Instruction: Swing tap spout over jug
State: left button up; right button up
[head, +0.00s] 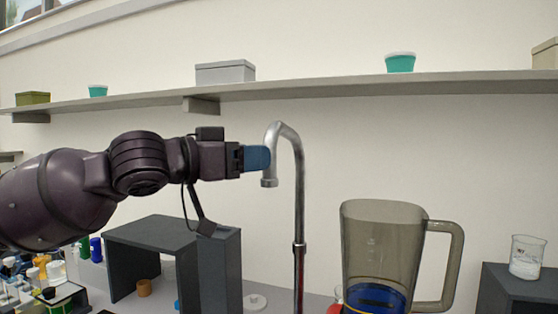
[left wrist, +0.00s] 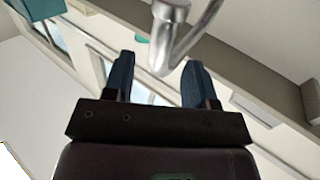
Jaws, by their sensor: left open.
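The tap spout (head: 284,135) is a grey metal hook on a tall upright pipe (head: 299,225). Its outlet end points down on the left side of the pipe, away from the jug. The jug (head: 380,235) is smoky and see-through with a handle at right; it stands to the right of the pipe, with something blue inside low down. My left gripper (head: 257,157) is level with the spout's downturned end, at its left. In the left wrist view the blue fingers (left wrist: 155,80) are apart, with the spout end (left wrist: 165,40) showing beyond and between them. My right gripper is not in view.
A dark bench-like stand (head: 150,230) is below my left arm, with small coloured bottles at far left. A glass beaker (head: 526,256) stands on a dark block (head: 515,287) at right. A wall shelf (head: 320,88) runs above with boxes and tubs.

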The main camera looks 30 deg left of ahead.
pick_arm(q)
jog(key=shift+f+b+x, duration=0.2)
jog(key=shift+b+x, duration=0.95)
jog(key=shift+x, duration=0.7)
jog(key=shift+w+r, duration=0.15)
jog(key=shift+w, duration=0.15)
jog(key=shift+b+x, duration=0.65)
jog(key=shift+x, duration=0.15)
jog(key=shift+d, duration=0.1)
grip_shut()
